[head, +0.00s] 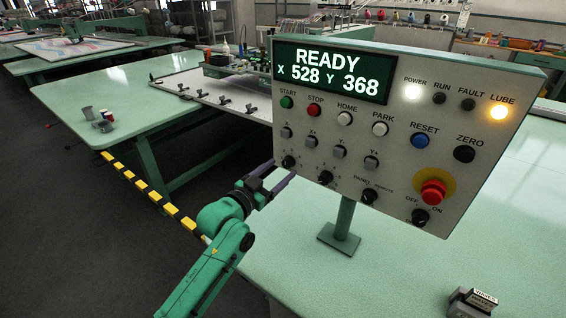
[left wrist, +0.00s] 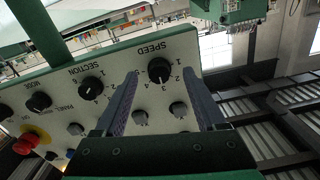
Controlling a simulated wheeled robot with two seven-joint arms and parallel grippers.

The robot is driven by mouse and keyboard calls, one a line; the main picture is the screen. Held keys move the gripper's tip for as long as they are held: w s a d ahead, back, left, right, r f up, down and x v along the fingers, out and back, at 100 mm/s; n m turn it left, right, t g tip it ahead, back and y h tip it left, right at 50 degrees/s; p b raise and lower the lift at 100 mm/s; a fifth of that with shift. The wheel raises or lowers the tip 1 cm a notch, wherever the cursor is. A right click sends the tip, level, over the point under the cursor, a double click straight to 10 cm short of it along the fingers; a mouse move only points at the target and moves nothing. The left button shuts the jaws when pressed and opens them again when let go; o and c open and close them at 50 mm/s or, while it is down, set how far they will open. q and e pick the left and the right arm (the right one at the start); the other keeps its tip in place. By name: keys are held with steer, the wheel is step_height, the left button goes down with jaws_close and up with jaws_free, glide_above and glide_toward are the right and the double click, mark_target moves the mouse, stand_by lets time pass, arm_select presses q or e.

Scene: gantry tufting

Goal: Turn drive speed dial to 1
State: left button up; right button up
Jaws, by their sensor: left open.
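The speed dial (head: 289,162) is a black knob at the lower left corner of the control panel (head: 385,160). In the left wrist view the speed dial (left wrist: 159,70) appears upside down under the word SPEED, with small numbers around it. A white mark shows on the knob, but I cannot tell surely which number it points at. My left gripper (head: 275,174) is open, just left of and below the dial. In the left wrist view its fingertips (left wrist: 159,74) appear on either side of the dial, apparently not touching it. My right gripper is not in view.
The section dial (left wrist: 90,88) sits beside the speed dial, and the mode dial (head: 369,196) is farther along. Jog buttons (head: 312,142) lie close above the dials. A red emergency stop (head: 433,193) is at the panel's right. A post (head: 343,222) carries the panel.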

mark_target(288, 163)
arm_select(q)
steer(key=shift+x, duration=0.85)
steer(key=shift+w+d+r, duration=0.1)
steer(key=shift+w+d, duration=0.05)
steer(key=shift+d, duration=0.1)
jaws_close()
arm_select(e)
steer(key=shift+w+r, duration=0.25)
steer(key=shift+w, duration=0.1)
